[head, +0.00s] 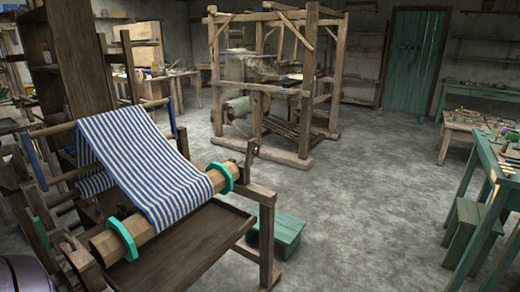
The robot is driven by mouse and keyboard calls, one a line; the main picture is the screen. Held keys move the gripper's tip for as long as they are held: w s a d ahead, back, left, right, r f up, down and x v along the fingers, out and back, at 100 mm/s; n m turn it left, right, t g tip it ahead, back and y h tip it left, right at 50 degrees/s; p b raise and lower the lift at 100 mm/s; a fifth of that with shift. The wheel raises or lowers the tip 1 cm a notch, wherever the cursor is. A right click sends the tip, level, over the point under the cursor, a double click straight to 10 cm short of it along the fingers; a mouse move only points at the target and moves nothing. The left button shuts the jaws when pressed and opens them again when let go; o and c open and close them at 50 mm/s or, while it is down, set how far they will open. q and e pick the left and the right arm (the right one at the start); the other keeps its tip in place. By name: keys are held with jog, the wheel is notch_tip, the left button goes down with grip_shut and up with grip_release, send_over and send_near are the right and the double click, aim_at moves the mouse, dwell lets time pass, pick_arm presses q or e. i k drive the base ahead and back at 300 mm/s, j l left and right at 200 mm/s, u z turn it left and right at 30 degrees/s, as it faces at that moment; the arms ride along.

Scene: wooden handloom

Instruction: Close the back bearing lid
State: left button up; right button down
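A wooden beam (107,246) wound with blue-and-white striped cloth (150,165) lies across a wooden frame at the front left. It has a teal ring near each end. At its right end, a small dark wooden piece (250,154) stands upright on top of the frame post. It may be an open bearing lid, but I cannot tell for sure. The bearing at the beam's left end is hard to make out. Neither of my grippers is in view.
A larger wooden loom (296,90) stands behind, in the middle of the room. A green box (277,236) sits on the floor by the near frame. A teal table (497,165) and stool (468,232) stand at the right. The grey floor (380,200) between is clear.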

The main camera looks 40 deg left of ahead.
aim_at(251, 144)
jog(key=i+u, duration=0.55)
jog(key=u, duration=0.15)
jog(key=i+u, duration=0.35)
jog(key=k+l, duration=0.05)
